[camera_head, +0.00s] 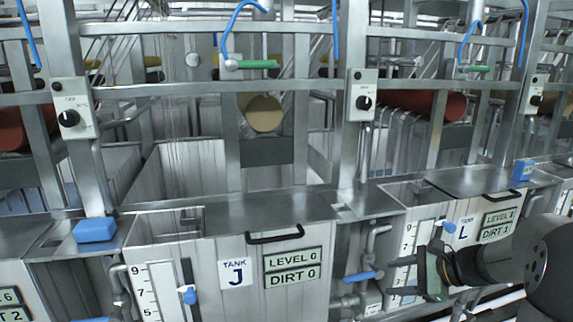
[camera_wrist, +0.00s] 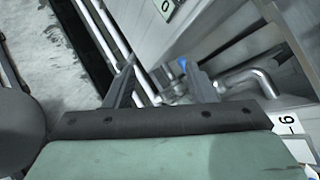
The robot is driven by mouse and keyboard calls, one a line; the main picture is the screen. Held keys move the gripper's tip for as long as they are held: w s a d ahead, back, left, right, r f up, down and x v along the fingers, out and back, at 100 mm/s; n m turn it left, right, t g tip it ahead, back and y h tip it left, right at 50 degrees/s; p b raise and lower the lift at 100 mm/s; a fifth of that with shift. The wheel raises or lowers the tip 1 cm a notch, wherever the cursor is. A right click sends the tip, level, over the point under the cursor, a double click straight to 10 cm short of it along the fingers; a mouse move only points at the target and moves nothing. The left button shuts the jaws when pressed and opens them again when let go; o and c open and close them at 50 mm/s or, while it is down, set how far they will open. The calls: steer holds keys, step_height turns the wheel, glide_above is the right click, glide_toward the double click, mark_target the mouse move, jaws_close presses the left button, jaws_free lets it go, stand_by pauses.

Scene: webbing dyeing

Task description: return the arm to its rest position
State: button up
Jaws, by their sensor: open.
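My gripper (camera_head: 400,277) is at the lower right of the head view, in front of tank L (camera_head: 478,232) and beside its level scale. In the wrist view my gripper (camera_wrist: 163,82) shows two dark fingers spread apart with nothing held between them. A blue-handled valve (camera_wrist: 172,76) shows beyond the fingers, apart from them as far as I can tell. My dark arm reaches in from the right edge of the head view and hides part of tank L's front.
Tank J (camera_head: 236,272) stands left of my gripper, with a black lid handle (camera_head: 275,235). Pipes with a blue valve handle (camera_head: 362,275) run between the tanks. Blue blocks (camera_head: 95,230) lie on the ledge. Frame posts carry knob boxes (camera_head: 362,95). A bent pipe (camera_wrist: 250,80) lies close in the wrist view.

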steer(key=s+a+r+n+g+h+p, duration=0.25)
steer(key=s+a+n+g, duration=0.4)
steer(key=a, duration=0.55)
steer(key=s+a+n+h+p, duration=0.4)
steer(key=s+n+h, duration=0.1)
steer(key=s+n, duration=0.8)
steer(key=s, duration=0.3)
steer(key=shift+s+a+n+h+p, duration=0.2)
steer(key=shift+s+n+h+p, duration=0.05)
steer(key=shift+n+h+p, duration=0.15)
steer(key=shift+d+g, duration=0.1)
steer(key=shift+g, duration=0.15)
